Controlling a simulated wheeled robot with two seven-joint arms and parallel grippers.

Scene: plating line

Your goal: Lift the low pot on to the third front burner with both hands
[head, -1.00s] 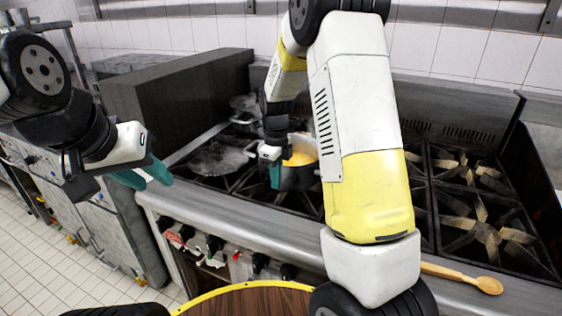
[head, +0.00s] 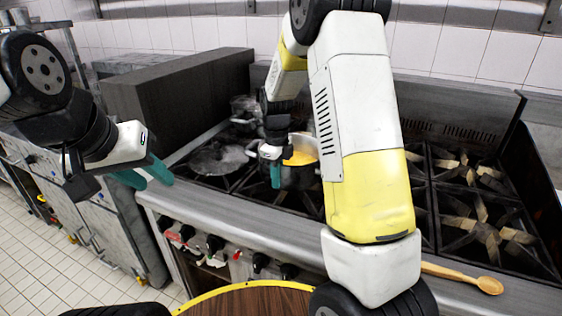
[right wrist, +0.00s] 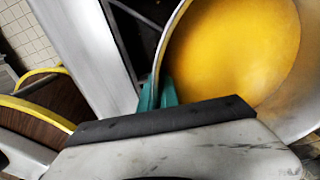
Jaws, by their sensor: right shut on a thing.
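The low pot (head: 298,178) stands at the stove, partly hidden behind my right arm in the head view. Yellow-orange food fills it, and the right wrist view shows its metal wall and this food close up (right wrist: 285,110). My right gripper (head: 275,176) is at the pot's left side; its teal fingers (right wrist: 158,95) are shut on the pot's rim or wall. My left gripper (head: 148,178) hangs left of the stove, away from the pot, its teal fingers apart and empty. Whether the pot touches the grates is hidden.
A grey pan (head: 218,160) sits on the left burners, with another vessel (head: 246,110) behind it. Bare burners (head: 480,215) lie at the right. A wooden spoon (head: 465,277) lies on the front ledge. A tall dark panel (head: 180,100) stands left of the stove.

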